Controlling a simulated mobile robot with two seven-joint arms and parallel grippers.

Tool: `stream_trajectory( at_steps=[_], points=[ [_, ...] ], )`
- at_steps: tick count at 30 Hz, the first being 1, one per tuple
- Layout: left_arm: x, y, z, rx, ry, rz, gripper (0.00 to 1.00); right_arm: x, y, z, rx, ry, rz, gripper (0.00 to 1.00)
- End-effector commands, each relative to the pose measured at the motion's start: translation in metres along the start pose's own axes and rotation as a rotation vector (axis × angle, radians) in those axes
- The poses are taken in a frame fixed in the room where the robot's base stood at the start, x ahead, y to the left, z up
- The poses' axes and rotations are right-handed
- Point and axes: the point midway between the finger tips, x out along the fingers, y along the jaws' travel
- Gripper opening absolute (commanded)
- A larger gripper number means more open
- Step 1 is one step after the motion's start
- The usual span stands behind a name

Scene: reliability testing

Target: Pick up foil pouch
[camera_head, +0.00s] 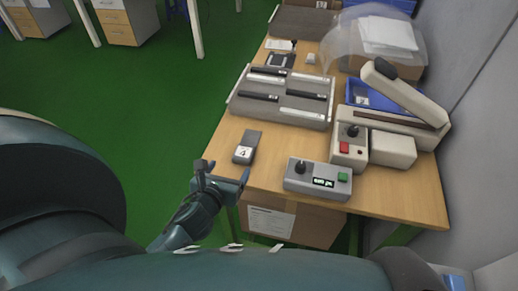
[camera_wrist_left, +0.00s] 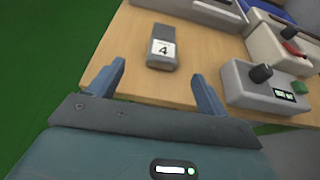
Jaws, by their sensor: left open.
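I cannot clearly make out a foil pouch in either view. My left gripper (camera_head: 223,172) is open and empty at the table's near left edge. A grey block with a white label reading 4 (camera_head: 246,147) lies on the wooden table just beyond it. In the left wrist view the same grey block (camera_wrist_left: 163,48) lies ahead of the open fingers of my left gripper (camera_wrist_left: 158,75), apart from them. My right gripper is in neither view.
A grey tray (camera_head: 236,107) with dark and light strips lies behind the block. A grey control box (camera_head: 317,181) stands to the right, with a cream sealer-like machine (camera_head: 393,148) beyond it. A cardboard box (camera_head: 310,226) sits below the table (camera_head: 405,200). A wall bounds the right.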

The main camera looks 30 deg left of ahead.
Motion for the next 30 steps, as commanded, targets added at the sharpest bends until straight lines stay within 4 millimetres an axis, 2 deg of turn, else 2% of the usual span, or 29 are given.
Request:
stream_trajectory(
  at_steps=[12, 19, 27, 30],
  points=[
    [0.069, 0.0, 0.001, 0.012, -0.001, 0.002, 0.78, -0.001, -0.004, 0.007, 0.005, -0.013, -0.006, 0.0],
    [0.085, -0.002, 0.002, 0.009, -0.001, 0.002, 0.78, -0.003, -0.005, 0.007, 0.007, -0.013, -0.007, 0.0],
    [0.123, -0.008, 0.002, 0.01, -0.001, 0.002, 0.78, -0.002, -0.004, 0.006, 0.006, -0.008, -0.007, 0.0],
    [0.129, -0.008, 0.002, 0.012, 0.0, 0.001, 0.78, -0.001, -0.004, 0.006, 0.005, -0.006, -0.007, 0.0]
  ],
)
